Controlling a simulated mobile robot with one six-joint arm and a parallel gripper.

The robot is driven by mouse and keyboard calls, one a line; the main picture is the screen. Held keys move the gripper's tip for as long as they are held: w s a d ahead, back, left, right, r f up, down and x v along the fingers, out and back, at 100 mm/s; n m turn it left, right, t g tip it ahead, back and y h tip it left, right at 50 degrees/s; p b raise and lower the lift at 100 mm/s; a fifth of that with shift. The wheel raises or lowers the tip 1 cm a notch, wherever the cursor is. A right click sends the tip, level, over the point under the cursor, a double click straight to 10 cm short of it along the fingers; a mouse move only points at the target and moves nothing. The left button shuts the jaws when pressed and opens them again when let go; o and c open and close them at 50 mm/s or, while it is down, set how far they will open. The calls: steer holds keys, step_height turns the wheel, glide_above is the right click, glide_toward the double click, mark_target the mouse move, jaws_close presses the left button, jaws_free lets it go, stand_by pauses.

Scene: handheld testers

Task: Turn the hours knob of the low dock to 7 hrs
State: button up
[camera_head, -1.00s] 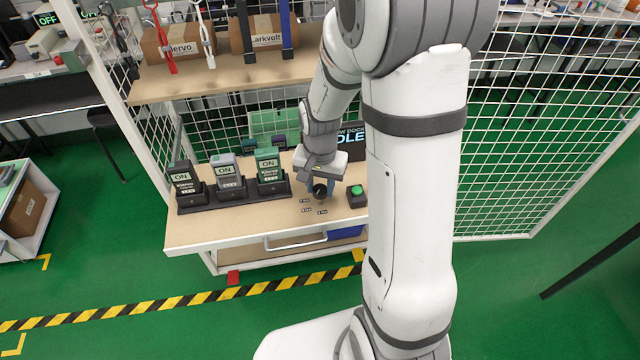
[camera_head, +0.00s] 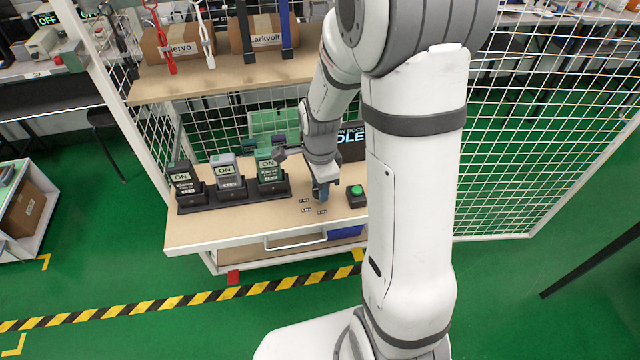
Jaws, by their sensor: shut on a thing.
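My gripper (camera_head: 322,193) points down at the front right of the bench, shut on the hours knob, which its fingers and wrist hide. Small hour labels (camera_head: 306,210) lie on the bench to the left and front of the fingers; they are too small to read. The low dock (camera_head: 205,208) is a dark base left of my gripper, with several testers reading ON standing in it. A dark display (camera_head: 352,140) behind my wrist is partly covered and shows "DOCK" and part of "IDLE".
A green button (camera_head: 357,190) on a dark box stands close to the right of my gripper. The wooden bench (camera_head: 215,236) has bare room at its front left. A shelf (camera_head: 225,78) with boxes and hanging straps is above. Wire mesh stands behind.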

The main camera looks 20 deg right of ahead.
steer(key=m, duration=0.5)
stand_by(0.6)
steer(key=o, duration=1)
steer(key=shift+r+p, duration=0.55)
steer(key=shift+r, duration=3.4)
